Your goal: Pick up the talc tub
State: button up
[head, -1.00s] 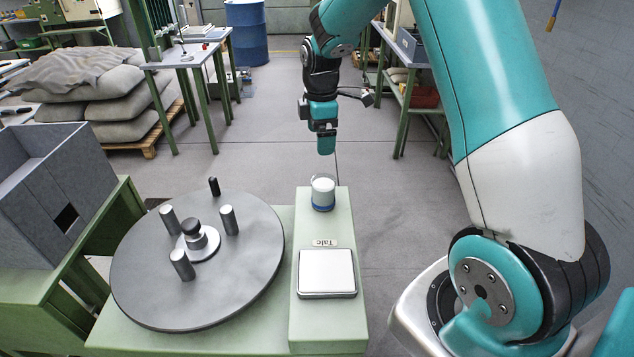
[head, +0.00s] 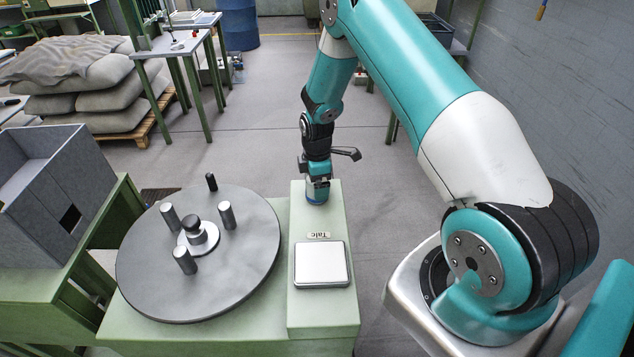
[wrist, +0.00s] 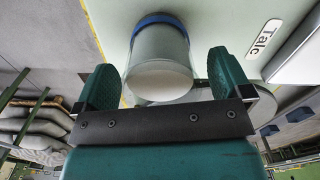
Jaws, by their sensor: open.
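The talc tub (wrist: 160,52) is a pale round tub with a blue band at its base and white at its near end. In the wrist view it lies between the two green fingers of my gripper (wrist: 166,82), which is open, with visible space beside the tub. In the head view my gripper (head: 317,187) is over the far end of the green ledge and hides most of the tub; a little of its blue band (head: 317,202) shows below. Whether a finger touches it cannot be told.
On the green ledge (head: 312,307), a "Talc" label (head: 318,235) and a square metal plate (head: 321,265) lie nearer than the tub. A round grey turntable (head: 165,285) with upright pegs stands to the left, then a grey bin (head: 85,190).

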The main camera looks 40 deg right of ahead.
jog(key=shift+f, duration=0.7)
jog(key=c, duration=1.1)
jog(key=shift+r, duration=0.1)
